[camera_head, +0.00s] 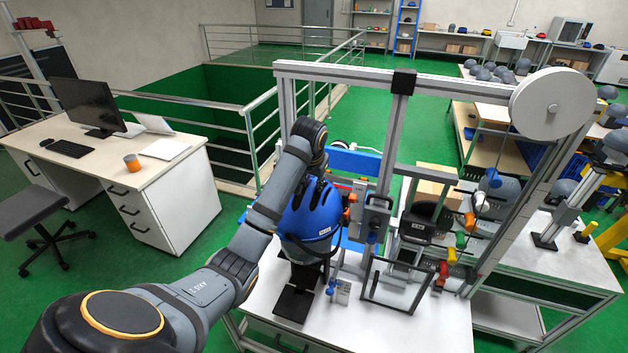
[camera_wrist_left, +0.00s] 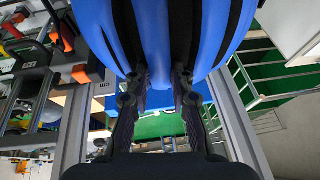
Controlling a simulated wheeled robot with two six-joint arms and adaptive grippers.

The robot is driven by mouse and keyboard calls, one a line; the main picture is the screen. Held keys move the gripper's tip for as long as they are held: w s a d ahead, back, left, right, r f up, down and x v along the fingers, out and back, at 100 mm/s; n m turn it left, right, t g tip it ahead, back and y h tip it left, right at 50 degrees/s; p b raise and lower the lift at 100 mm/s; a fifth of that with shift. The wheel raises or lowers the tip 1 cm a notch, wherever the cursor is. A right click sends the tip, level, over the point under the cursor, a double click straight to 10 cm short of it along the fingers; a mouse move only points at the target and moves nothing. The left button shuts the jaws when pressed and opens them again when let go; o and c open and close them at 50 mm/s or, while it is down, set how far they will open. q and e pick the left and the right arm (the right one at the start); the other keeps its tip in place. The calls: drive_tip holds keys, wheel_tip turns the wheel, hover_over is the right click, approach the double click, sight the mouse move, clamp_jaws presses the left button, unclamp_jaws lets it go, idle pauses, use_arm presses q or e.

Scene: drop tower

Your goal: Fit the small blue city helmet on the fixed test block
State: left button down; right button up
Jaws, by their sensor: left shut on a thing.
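The blue helmet (camera_head: 312,215) with dark vents is at the tower, above a black stand (camera_head: 294,302) on the white bench. My left gripper (camera_head: 315,172) is shut on the helmet's upper part from above and behind. In the left wrist view the helmet (camera_wrist_left: 205,30) fills the upper middle, and the fingers of my left gripper (camera_wrist_left: 160,82) meet its shell. A dark strap hangs at the helmet's lower rim. The test block's head part is not visible; I cannot tell whether the helmet rests on it. My right gripper is not in view.
The tower's metal frame (camera_head: 393,130) and a white wheel (camera_head: 552,103) stand right of the helmet. Orange, yellow and green fittings (camera_head: 460,240) are close by. A white desk (camera_head: 165,180) with a monitor stands left. The bench front (camera_head: 350,325) is clear.

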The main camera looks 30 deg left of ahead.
use_arm(q)
drive_tip(key=f, duration=1.2)
drive_tip(key=shift+w+f+b, duration=0.1)
drive_tip(key=shift+w+b, duration=0.15)
drive_tip(key=shift+b, duration=0.1)
drive_tip(key=shift+f, duration=0.6)
drive_tip(key=shift+r, duration=0.15)
drive_tip(key=shift+a+p, duration=0.1)
drive_tip(key=shift+p, duration=0.25)
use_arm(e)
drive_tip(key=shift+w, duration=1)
use_arm(q)
drive_tip(key=shift+s+a, duration=0.1)
drive_tip(key=shift+a, duration=0.1)
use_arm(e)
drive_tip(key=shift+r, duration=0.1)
use_arm(q)
drive_tip(key=shift+f, duration=0.6)
